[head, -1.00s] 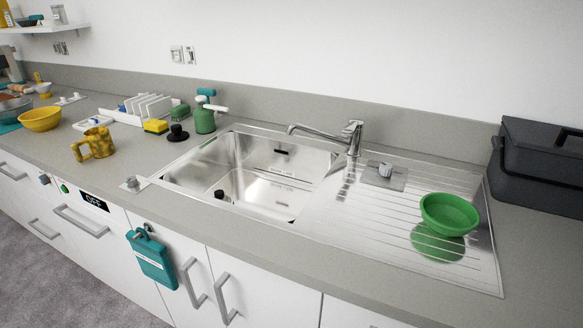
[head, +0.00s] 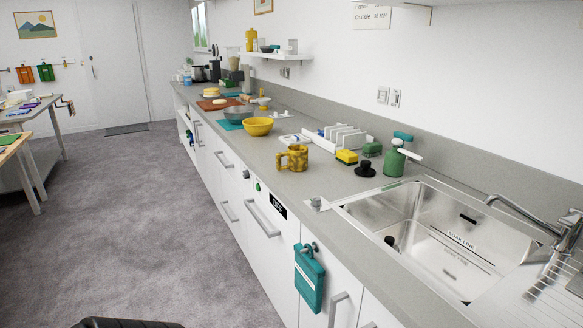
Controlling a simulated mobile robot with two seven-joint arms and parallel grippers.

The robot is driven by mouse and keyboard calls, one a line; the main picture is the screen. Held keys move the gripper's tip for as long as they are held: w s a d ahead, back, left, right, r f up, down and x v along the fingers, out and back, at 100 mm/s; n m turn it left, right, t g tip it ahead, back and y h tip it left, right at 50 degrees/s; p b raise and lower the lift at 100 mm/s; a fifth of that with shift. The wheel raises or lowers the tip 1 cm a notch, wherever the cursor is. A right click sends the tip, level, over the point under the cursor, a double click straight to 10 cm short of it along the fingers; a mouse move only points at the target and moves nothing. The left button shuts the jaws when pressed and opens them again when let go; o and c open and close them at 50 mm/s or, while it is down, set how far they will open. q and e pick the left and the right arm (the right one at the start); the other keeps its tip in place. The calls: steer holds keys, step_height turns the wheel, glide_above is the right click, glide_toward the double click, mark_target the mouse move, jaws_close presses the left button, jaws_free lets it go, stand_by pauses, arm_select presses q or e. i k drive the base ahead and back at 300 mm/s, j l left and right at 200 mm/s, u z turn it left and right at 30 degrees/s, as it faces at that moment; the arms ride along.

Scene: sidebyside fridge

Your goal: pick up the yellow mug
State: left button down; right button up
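The yellow mug (head: 293,158) stands upright on the grey counter (head: 262,153), near its front edge and left of the sink. Its surface is mottled yellow and brown, and its handle points left in the head view. Nothing covers it. Neither of my grippers is in view.
A yellow bowl (head: 257,126) stands behind the mug on the left. A dish rack (head: 345,138), a yellow sponge (head: 346,157), a black stopper (head: 365,169) and a green spray bottle (head: 394,160) are to its right. A teal towel (head: 309,277) hangs below the counter. The grey floor at left is clear.

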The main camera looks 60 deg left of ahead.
mark_target(297, 155)
steer(key=u, duration=1.45)
